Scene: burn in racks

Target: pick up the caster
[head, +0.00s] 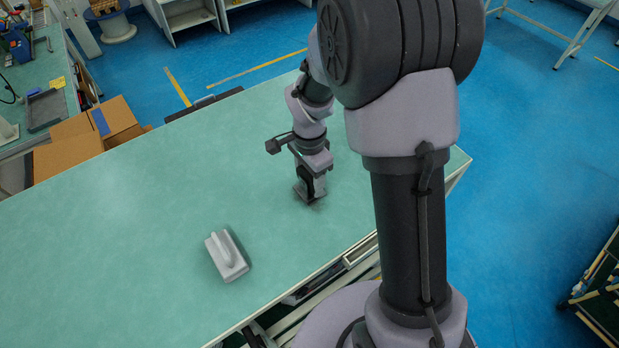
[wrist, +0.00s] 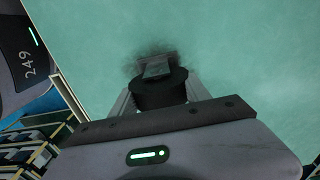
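The caster (wrist: 160,88) shows in the wrist view as a dark round body with a grey plate at its far end. It sits between the two fingers of my gripper (wrist: 162,98), which press close against its left and right sides. A dark shadow lies around the plate on the green tabletop, so the caster is on or just above the surface. In the head view my gripper (head: 311,190) points down at the table, with the dark caster (head: 304,187) partly hidden between its fingers.
A grey block with a raised handle (head: 228,257) lies on the green table (head: 120,240), left of and nearer than my gripper. The table around them is clear. Cardboard boxes (head: 75,155) stand beyond the table's far left edge.

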